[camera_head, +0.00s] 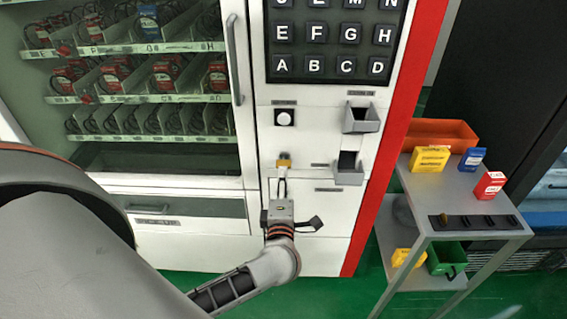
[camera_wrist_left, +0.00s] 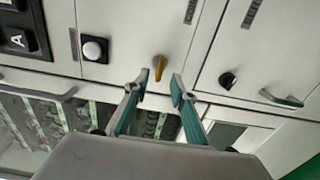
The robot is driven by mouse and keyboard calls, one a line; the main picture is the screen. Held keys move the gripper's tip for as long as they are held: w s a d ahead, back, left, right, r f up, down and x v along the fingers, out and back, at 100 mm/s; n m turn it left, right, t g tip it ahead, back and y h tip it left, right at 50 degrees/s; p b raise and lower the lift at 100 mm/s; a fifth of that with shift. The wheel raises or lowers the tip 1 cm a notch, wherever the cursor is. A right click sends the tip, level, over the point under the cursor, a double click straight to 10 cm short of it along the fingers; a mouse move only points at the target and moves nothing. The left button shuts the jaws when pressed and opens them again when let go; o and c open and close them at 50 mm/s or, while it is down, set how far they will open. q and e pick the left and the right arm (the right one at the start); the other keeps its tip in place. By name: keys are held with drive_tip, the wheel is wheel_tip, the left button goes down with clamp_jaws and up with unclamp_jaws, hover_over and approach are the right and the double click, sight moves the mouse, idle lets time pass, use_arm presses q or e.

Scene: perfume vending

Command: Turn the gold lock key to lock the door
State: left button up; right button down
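The gold lock key (camera_head: 284,158) sits on the white front panel of the vending machine, below a round white button. In the left wrist view, the gold key (camera_wrist_left: 158,67) stands roughly upright in the picture, just beyond the gap between my fingertips. My left gripper (camera_head: 282,183) is just below the key in the head view. Its two fingers (camera_wrist_left: 156,88) are apart with nothing between them; whether either touches the key cannot be told, but a small gap seems to show. The glass door (camera_head: 155,95) appears closed, with a vertical handle (camera_head: 234,58). My right gripper is out of view.
The round white button (camera_head: 284,117) is above the key, with a letter keypad (camera_head: 333,40) higher up. Two grey trays (camera_head: 361,118) protrude on the right. A grey cart (camera_head: 452,195) with small boxes stands further right. A black knob (camera_wrist_left: 228,80) shows in the wrist view.

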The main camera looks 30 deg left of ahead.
sight(284, 163)
use_arm(q)
drive_tip(key=x, duration=0.6)
drive_tip(key=shift+w+a, duration=0.15)
drive_tip(key=shift+w, duration=0.2)
clamp_jaws()
